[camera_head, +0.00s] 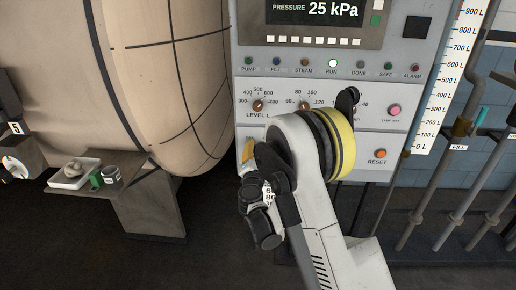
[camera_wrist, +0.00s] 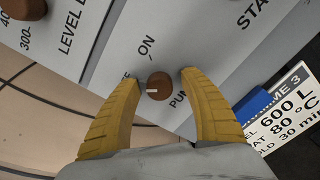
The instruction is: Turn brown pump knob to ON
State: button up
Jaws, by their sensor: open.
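The brown pump knob (camera_wrist: 160,82) is on the pale panel in the wrist view. Its white mark points left in the picture, toward the left finger, not at the ON label (camera_wrist: 147,46) above it. Lettering beside the left fingertip is mostly covered. The PUMP label (camera_wrist: 179,98) is partly hidden by the right finger. My gripper (camera_wrist: 159,77) is open, its two yellow fingers on either side of the knob with gaps showing. In the head view my gripper (camera_head: 247,152) is at the panel's lower left; the pump knob is hidden there.
Above are LEVEL L knob (camera_head: 258,105) and a display (camera_head: 318,12). The orange RESET button (camera_head: 379,154) and pink lamp-test button (camera_head: 394,110) lie right of my arm. A blue-clipped card (camera_wrist: 285,108) hangs near the right finger. A large beige vessel (camera_head: 150,70) stands left.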

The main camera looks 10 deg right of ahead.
jog(key=shift+s, duration=0.2)
jog(key=shift+c, duration=0.2)
grip_shut()
jog(key=shift+m, duration=0.4)
jog(key=m, duration=1.2)
jog(key=shift+m, duration=0.4)
